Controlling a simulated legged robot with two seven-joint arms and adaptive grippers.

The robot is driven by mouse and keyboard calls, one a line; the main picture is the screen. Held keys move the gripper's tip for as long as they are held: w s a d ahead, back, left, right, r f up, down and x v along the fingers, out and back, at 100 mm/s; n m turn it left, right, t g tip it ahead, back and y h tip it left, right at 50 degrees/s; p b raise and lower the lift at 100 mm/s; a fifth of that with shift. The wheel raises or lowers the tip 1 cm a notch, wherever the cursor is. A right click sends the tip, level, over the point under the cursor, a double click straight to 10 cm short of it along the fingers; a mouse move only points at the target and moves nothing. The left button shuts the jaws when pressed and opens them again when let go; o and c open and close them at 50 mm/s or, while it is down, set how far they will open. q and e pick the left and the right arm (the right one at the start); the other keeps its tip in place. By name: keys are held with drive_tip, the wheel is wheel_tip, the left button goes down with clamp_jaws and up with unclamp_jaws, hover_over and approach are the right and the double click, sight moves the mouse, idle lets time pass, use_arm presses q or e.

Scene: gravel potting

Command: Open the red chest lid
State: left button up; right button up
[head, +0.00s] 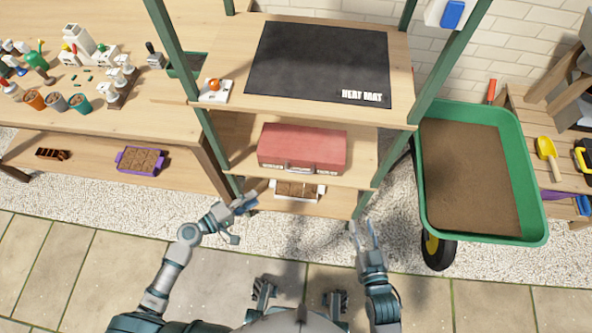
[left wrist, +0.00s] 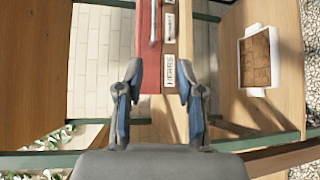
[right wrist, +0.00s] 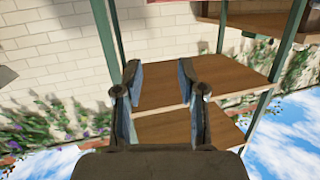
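The red chest (head: 302,148) sits on the middle shelf of the green-framed rack, its lid down and a pale handle on its front. In the left wrist view the red chest (left wrist: 149,55) appears edge-on, with its handle and labels, beyond the fingertips. My left gripper (head: 238,218) is open and empty, in front of and below the chest's left end; its spread fingers also show in the left wrist view (left wrist: 160,95). My right gripper (head: 363,236) is open and empty, low and right of the chest, apart from it; it shows in the right wrist view (right wrist: 160,90).
A white tray with soil blocks (head: 299,190) sits on the shelf below the chest. A black heat mat (head: 318,62) covers the shelf above. Green rack posts (head: 200,110) flank the chest. A green wheelbarrow (head: 530,160) stands right; a potting bench (head: 120,115) is left.

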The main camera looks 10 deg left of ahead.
use_arm(q)
drive_tip(key=r+x, duration=0.1)
drive_tip(key=x, duration=1.6)
drive_tip(key=shift+d, duration=0.5)
drive_tip(key=shift+a, duration=0.15)
clamp_jaws()
